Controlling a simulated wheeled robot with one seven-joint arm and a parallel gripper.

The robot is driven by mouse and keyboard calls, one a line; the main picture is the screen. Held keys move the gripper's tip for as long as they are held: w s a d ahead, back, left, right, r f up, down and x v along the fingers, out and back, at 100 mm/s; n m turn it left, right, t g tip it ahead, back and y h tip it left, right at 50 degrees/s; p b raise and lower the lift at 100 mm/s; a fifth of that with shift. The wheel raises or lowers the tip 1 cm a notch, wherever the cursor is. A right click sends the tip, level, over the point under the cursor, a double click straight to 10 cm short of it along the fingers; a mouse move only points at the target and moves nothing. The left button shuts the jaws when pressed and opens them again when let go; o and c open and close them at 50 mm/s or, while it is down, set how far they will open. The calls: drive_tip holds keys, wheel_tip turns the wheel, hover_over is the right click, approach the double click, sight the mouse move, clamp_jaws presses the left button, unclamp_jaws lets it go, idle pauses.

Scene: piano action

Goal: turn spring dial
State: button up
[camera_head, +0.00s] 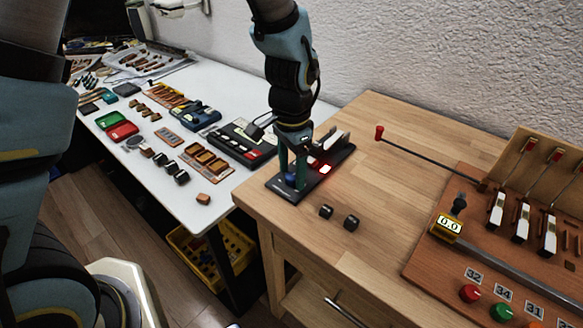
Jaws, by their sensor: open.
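A black device (325,172) with a lit red patch and a light upright piece lies at the left end of the wooden table. A small blue part (290,181), perhaps the dial knob, sits near its front left end. My gripper (292,175) points down over that end, with its green fingers apart on either side of the blue part. I cannot tell whether they touch it. The fingers hide part of the device.
A white table (215,205) at left is crowded with parts. A wall stands behind.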

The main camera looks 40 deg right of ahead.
drive_tip(key=shift+f, duration=0.15)
drive_tip(key=shift+c, duration=0.3)
clamp_jaws()
